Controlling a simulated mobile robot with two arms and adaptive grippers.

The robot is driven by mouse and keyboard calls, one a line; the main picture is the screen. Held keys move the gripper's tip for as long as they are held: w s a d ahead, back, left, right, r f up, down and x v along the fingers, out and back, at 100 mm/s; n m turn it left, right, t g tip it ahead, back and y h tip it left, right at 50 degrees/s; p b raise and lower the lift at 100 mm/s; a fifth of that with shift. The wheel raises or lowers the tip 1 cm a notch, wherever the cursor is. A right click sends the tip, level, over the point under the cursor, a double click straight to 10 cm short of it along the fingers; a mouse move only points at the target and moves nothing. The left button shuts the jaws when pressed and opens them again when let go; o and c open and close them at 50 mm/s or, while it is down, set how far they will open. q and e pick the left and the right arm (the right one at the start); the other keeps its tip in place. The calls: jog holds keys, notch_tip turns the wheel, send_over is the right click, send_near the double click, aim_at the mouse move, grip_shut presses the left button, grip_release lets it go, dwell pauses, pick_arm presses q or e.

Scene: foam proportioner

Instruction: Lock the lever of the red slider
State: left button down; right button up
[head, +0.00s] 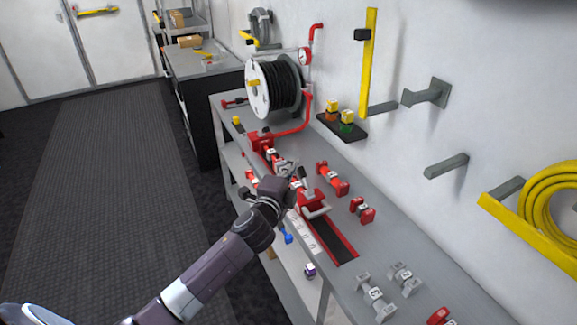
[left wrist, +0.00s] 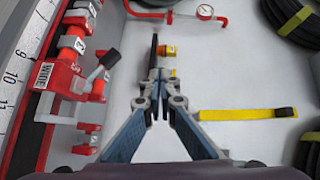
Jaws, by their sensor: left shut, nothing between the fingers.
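The red slider (head: 312,201) sits on the dark, red-edged rail on the long grey bench. In the left wrist view the red slider (left wrist: 66,82) is at the left, with a white label. Its lever (left wrist: 103,66) has a dark grip and sticks out at a slant, away from the slider body. My left gripper (head: 291,168) is over the rail, close beside the slider in the head view. In the left wrist view my left gripper (left wrist: 155,62) is shut and empty, to the right of the lever and apart from it in the picture. My right gripper is not in view.
Red fittings (head: 332,178) and grey fittings (head: 374,296) stand on the bench right of the rail. A hose reel (head: 272,88) and red pipe stand behind. A small wall shelf (head: 342,127), a yellow bar (head: 370,65) and grey brackets (head: 425,93) are on the wall.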

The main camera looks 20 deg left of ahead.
pick_arm(q)
jog(key=shift+s+r, duration=0.8)
jog(key=shift+s, duration=0.3)
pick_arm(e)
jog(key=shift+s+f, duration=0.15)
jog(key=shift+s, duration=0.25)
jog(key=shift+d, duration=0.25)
